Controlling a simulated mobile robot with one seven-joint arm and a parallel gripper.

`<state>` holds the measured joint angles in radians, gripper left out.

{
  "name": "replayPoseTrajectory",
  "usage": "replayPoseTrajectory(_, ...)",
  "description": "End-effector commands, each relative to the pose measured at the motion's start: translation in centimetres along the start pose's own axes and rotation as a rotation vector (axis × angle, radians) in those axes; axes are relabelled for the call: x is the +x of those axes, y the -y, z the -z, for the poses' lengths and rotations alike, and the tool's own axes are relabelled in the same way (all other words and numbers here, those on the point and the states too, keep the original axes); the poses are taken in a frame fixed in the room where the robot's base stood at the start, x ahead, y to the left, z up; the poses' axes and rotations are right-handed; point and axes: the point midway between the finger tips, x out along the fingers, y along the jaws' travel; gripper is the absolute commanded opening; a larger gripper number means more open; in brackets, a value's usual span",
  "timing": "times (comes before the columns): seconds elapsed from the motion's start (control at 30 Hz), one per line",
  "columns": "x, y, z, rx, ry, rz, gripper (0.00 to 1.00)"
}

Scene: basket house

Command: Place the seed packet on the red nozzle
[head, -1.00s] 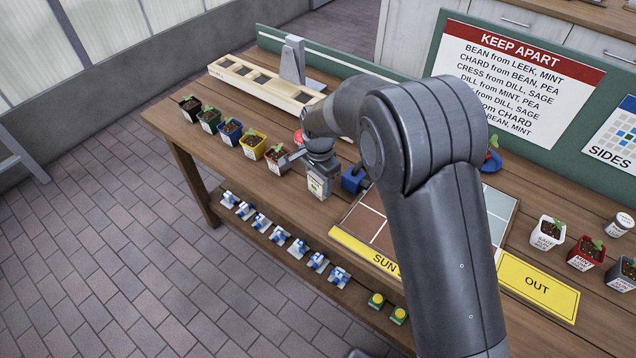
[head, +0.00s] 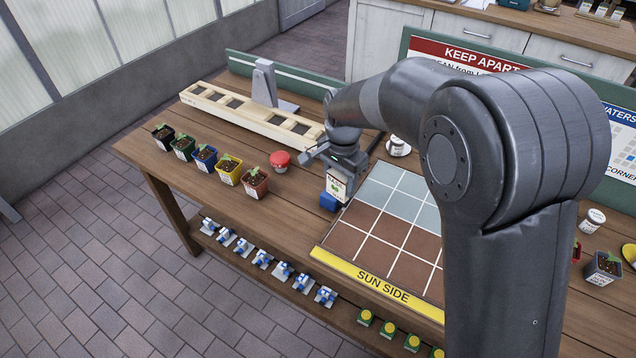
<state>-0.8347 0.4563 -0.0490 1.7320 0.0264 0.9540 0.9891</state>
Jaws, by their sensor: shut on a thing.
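My gripper (head: 342,160) is shut on the seed packet (head: 336,187), a small pale packet with dark lettering and a green picture, and holds it upright below the fingers. A squat red round piece (head: 280,160), which looks like the red nozzle, stands on the table to the left of my gripper, clear of it. A blue block-like piece (head: 328,203) shows just below the packet; I cannot tell whether they touch.
Several potted seedlings (head: 203,158) line the left table edge, near the red piece. A wooden rack (head: 230,106) and grey stand (head: 264,82) are behind. A tiled grid (head: 364,243) with a yellow SUN SIDE strip lies right.

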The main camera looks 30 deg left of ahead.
Motion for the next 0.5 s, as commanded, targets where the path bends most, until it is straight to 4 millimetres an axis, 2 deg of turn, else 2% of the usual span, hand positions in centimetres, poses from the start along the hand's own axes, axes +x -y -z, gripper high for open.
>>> replayPoseTrajectory(0.17, -0.8, 0.3, 1.1, 0.084, 0.000, 0.001, 0.31)
replayPoseTrajectory(0.27, -1.3, 1.5, 2.0, 0.205, 0.002, 0.002, 0.31)
replayPoseTrajectory(0.5, -2.8, 5.5, 4.7, 0.606, 0.006, 0.001, 0.31)
